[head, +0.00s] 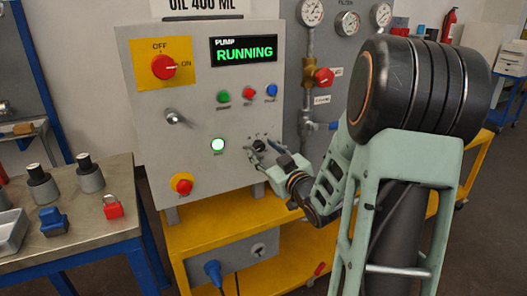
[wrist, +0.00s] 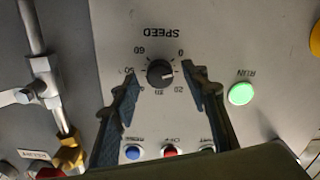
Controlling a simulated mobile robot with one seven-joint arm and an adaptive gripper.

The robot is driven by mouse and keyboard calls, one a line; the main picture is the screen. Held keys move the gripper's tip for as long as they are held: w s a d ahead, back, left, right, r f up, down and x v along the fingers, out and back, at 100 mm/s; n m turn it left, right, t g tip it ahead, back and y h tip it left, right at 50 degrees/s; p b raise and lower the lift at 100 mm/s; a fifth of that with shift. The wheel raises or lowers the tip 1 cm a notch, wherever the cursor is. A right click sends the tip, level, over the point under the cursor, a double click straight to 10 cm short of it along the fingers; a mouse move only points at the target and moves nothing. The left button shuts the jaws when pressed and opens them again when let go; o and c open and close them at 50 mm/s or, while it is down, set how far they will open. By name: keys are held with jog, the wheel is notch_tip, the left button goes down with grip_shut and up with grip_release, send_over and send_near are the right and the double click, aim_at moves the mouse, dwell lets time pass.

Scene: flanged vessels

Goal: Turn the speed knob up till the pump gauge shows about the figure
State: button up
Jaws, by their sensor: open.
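The black speed knob (wrist: 160,72) sits on the grey control panel under an upside-down SPEED label in the wrist view. Its light mark appears to point right, between 0 and 20. My gripper (wrist: 160,76) is open, with one finger at each side of the knob and gaps visible between. In the head view my gripper (head: 268,153) is at the panel's lower right and partly hides the knob. The display (head: 244,50) reads PUMP RUNNING. Several round gauges, one of them here (head: 311,12), are at the top; their readings are too small to tell.
A lit green RUN button (wrist: 241,93) is beside the knob. A red-and-yellow stop button (head: 181,184) and a red OFF/ON switch (head: 163,67) are on the panel. Pipes with a red valve handle (head: 324,77) stand at right. A bench (head: 95,222) with vessels is at left.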

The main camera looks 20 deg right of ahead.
jog(key=shift+c, duration=0.3)
grip_shut()
jog(key=shift+m, duration=0.4)
jog(key=m+p, duration=0.2)
jog(key=m, duration=0.2)
jog(key=shift+r+m, duration=0.1)
jog(key=shift+m, duration=0.3)
jog(key=shift+m+p, duration=0.9)
jog(key=shift+m, duration=1.3)
jog(key=shift+o, duration=0.3)
grip_release()
